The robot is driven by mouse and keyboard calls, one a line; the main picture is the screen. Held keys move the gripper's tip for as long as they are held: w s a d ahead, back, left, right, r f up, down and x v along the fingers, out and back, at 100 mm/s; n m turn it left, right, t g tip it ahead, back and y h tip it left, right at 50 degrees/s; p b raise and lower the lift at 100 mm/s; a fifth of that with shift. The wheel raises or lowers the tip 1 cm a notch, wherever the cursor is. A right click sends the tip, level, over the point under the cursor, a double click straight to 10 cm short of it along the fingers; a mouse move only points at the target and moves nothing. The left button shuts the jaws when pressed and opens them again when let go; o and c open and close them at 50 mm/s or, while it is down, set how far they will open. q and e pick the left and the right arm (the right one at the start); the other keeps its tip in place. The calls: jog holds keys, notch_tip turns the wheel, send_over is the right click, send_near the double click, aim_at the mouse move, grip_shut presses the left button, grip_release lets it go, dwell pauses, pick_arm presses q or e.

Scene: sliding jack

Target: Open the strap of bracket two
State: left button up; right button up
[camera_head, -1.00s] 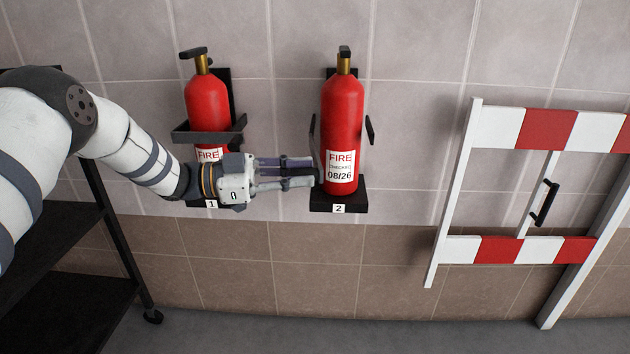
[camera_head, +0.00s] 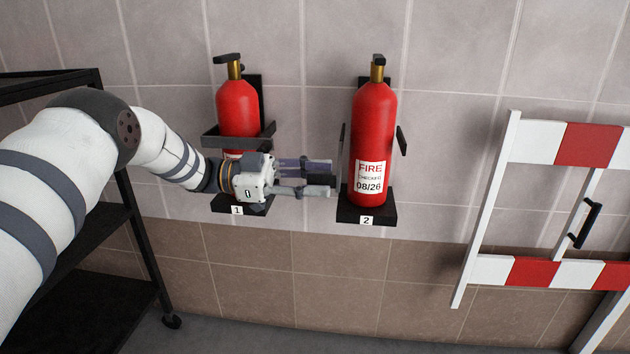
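Bracket two (camera_head: 366,216), marked 2, holds a red fire extinguisher (camera_head: 371,130) upright. Its strap shows as two dark pieces standing apart, a left piece (camera_head: 342,146) and a right piece (camera_head: 401,141); no band crosses the extinguisher's front. My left gripper (camera_head: 333,179) points right, its fingertips just left of the extinguisher's lower part, with a small gap to it. Nothing is seen held, but its finger opening is unclear. My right gripper is not in view.
Bracket one (camera_head: 240,208) holds another extinguisher (camera_head: 237,105) with its strap (camera_head: 240,138) across the front, partly behind my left gripper. A black shelf rack (camera_head: 88,302) stands left. A red and white barrier (camera_head: 534,271) stands right. Wall between bracket two and barrier is clear.

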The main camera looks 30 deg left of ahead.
pick_arm(q)
jog(key=v, duration=1.2)
